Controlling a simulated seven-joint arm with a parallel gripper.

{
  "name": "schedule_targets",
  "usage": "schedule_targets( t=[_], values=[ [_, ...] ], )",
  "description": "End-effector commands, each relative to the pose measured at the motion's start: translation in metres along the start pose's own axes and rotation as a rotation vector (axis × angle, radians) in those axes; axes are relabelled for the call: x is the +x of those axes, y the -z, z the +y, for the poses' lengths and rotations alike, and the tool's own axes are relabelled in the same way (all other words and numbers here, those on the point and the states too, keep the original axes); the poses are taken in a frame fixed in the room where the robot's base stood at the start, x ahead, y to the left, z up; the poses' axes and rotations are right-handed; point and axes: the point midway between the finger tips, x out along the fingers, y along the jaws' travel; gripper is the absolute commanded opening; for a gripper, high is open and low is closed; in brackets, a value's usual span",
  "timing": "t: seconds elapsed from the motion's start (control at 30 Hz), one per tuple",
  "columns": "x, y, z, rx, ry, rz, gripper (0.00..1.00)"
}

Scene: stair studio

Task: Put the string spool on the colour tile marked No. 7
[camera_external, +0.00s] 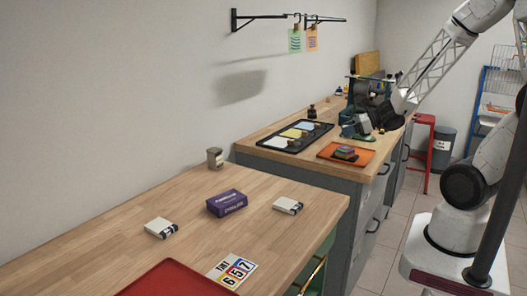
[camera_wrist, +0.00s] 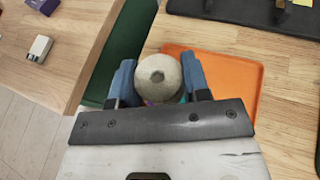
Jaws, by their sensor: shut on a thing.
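A cream, round string spool (camera_wrist: 158,80) with a dark central hole sits between the blue fingers of my gripper (camera_wrist: 158,68) in the wrist view. The fingers are shut on its two sides. I cannot read any numbers on the tiles. A card (camera_external: 232,270) on the near counter shows the digits 6, 5 and 7.
The orange tray (camera_external: 329,154) holds a small stack of coloured pieces; its bare surface also shows in the wrist view (camera_wrist: 225,82). A purple box (camera_external: 226,203), two pale blocks (camera_external: 160,227) and a red tray (camera_external: 172,280) are on the near counter. A small dark bottle (camera_external: 311,112) stands behind the black tray.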

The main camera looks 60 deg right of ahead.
Motion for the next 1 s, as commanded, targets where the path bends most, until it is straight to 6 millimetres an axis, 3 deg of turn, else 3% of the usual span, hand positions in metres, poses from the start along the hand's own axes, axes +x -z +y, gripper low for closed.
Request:
schedule_targets(
  t=[0.47,0.8,1.0],
  values=[
    [0.004,0.009,0.000,0.000,0.000,0.000,0.20],
    [0.015,0.037,0.000,0.002,0.000,0.001,0.20],
    [0.016,0.039,0.000,0.000,0.001,-0.001,0.20]
  ],
)
